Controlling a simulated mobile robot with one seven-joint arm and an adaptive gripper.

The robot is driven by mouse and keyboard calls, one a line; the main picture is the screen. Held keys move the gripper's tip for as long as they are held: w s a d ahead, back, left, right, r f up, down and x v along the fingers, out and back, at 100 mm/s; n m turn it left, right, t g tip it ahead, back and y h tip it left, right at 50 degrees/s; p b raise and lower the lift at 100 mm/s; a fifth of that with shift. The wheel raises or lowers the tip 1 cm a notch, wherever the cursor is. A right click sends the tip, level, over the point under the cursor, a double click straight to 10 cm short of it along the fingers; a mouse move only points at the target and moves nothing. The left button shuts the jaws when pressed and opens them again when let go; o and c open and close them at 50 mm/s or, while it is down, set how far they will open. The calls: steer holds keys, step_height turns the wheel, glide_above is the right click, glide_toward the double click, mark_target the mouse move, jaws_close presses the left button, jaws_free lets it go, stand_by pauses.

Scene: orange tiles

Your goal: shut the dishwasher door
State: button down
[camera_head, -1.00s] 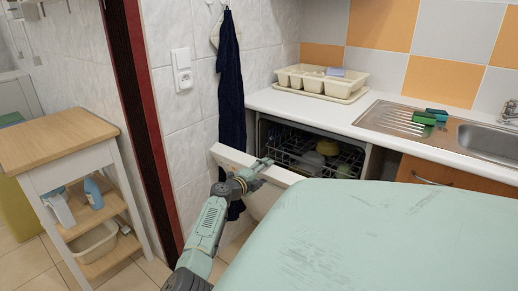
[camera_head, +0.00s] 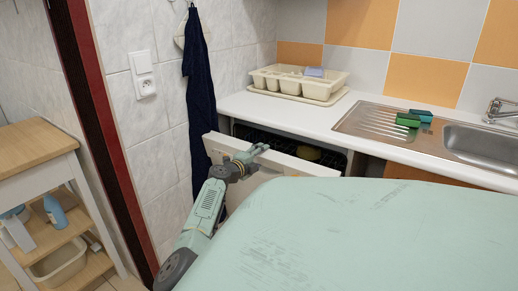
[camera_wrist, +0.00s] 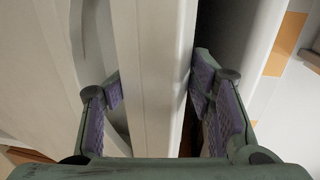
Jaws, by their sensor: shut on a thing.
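The white dishwasher door (camera_head: 217,146) is partly open and tilted out from under the counter. A narrow dark gap shows part of the rack (camera_head: 262,134) and a yellowish dish (camera_head: 308,153) behind it. My gripper (camera_head: 260,152) is at the door's upper edge, left of its middle. In the wrist view the door edge (camera_wrist: 155,85) runs between the purple-padded fingers (camera_wrist: 157,95), and my gripper is shut on it. The lower part of the door is hidden behind my arm and my pale green body.
The white counter (camera_head: 290,118) above holds a cream cutlery tray (camera_head: 300,84), a steel sink (camera_head: 475,145) and green sponges (camera_head: 408,119). A dark blue towel (camera_head: 199,95) hangs left of the dishwasher. A wooden-topped cart (camera_head: 35,150) stands at far left.

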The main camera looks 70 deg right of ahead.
steer(key=shift+s+d+r, duration=0.15)
steer(key=shift+r, duration=0.55)
steer(key=c, duration=1)
jaws_free()
steer(key=shift+r, duration=0.1)
steer(key=shift+o, duration=0.7)
steer(key=shift+f, duration=0.4)
steer(key=shift+w+a+r, duration=0.2)
steer(key=shift+w+a, duration=0.3)
steer(key=shift+a, duration=0.25)
steer(key=v, duration=1)
steer(key=shift+s+a, duration=0.2)
steer(key=shift+a, duration=0.15)
